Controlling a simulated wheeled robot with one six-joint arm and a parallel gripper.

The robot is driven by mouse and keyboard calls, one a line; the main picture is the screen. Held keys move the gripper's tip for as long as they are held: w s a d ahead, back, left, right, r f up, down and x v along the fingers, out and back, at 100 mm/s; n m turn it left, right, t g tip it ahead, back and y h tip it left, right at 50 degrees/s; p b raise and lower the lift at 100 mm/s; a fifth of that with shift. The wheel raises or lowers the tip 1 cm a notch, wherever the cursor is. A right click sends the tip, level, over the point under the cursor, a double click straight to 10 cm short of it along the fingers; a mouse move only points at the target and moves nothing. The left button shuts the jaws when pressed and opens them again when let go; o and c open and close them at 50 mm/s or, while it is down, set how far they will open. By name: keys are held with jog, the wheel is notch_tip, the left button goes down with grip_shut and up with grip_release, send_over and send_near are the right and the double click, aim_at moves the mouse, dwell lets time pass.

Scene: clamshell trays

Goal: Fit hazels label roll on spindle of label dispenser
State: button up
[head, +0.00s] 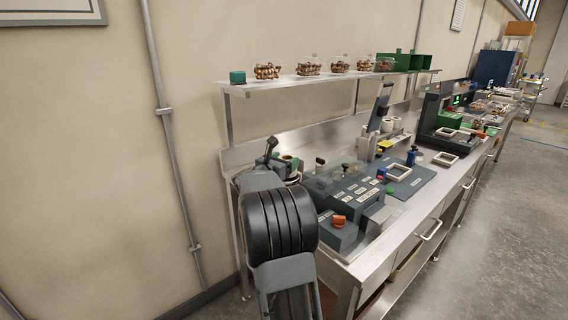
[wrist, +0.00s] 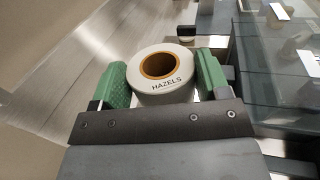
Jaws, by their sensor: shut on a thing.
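The hazels label roll (wrist: 146,85) is a white ring with an orange-brown core, marked HAZELS on its near face. My gripper (wrist: 163,64) is shut on it, with one green finger on each side. The core faces the wrist camera and its hole looks empty. In the head view my arm hides most of the gripper and the roll near the left end of the bench. I cannot clearly make out the label dispenser or its spindle in either view.
A shelf (head: 300,81) with clear tubs of nuts runs above. In the wrist view clear panels (wrist: 285,75) stand right of the gripper.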

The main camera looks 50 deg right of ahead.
jog(key=shift+f, duration=0.3)
jog(key=o, duration=1)
jog(key=shift+o, duration=0.2)
jog(key=shift+r, duration=0.15)
jog(key=shift+r+p, duration=0.75)
jog(key=shift+r, duration=1.65)
